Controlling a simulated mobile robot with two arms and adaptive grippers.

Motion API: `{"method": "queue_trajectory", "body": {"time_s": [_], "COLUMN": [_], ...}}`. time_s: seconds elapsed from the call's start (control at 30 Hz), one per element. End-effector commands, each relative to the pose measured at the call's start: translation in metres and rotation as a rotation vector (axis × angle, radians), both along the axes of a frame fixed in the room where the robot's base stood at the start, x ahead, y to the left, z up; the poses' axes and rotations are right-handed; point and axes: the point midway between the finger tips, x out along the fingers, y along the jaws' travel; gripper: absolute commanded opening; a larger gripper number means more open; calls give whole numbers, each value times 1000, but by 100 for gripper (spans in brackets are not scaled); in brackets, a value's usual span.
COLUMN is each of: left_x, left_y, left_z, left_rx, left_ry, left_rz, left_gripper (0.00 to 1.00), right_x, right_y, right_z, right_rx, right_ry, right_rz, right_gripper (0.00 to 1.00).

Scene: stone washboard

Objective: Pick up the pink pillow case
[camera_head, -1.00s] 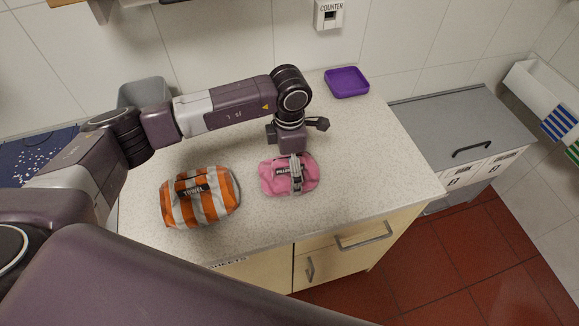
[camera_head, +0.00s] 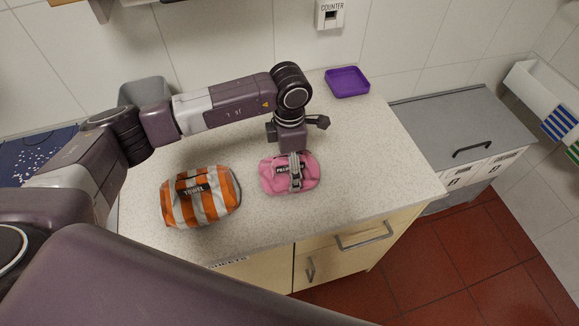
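The pink pillow case (camera_head: 308,178) is a small folded bundle with a dark label, lying on the speckled counter in the head view. My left gripper (camera_head: 296,183) points down over its middle, and its grey fingers overlap the bundle and hide part of the label. The fingers are seen nearly end-on, so I cannot tell whether they grip the cloth. The bundle looks to be resting on the counter. My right gripper is not in view.
An orange and white striped towel bundle (camera_head: 185,203) lies left of the pillow case. A purple tray (camera_head: 347,82) sits at the counter's back right. A grey bin (camera_head: 144,91) stands at the back left. The counter (camera_head: 372,165) is clear to the right.

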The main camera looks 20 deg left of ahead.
Motion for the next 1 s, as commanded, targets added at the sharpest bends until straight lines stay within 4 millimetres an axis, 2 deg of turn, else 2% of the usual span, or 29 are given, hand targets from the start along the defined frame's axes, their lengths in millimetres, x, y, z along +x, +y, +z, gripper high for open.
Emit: {"method": "queue_trajectory", "body": {"time_s": [0.17, 0.27, 0.5, 0.7, 0.8, 1.0], "left_x": [2, 2, 2, 1, 1, 0], "left_y": [0, -1, -1, 0, 0, 0], "left_z": [20, 40, 110, 160, 178, 194], "left_rx": [-1, -2, -2, -2, 0, 0], "left_ry": [-6, -8, -9, -5, -4, -1], "left_rz": [0, -1, -2, 0, 0, 0], "left_gripper": [52, 52, 52, 52, 52, 52], "right_x": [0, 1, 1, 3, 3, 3], "right_y": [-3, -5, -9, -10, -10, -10], "right_z": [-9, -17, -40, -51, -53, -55], "right_rx": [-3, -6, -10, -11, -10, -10], "right_ry": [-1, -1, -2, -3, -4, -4], "right_rz": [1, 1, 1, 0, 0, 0], "right_gripper": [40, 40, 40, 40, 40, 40]}}
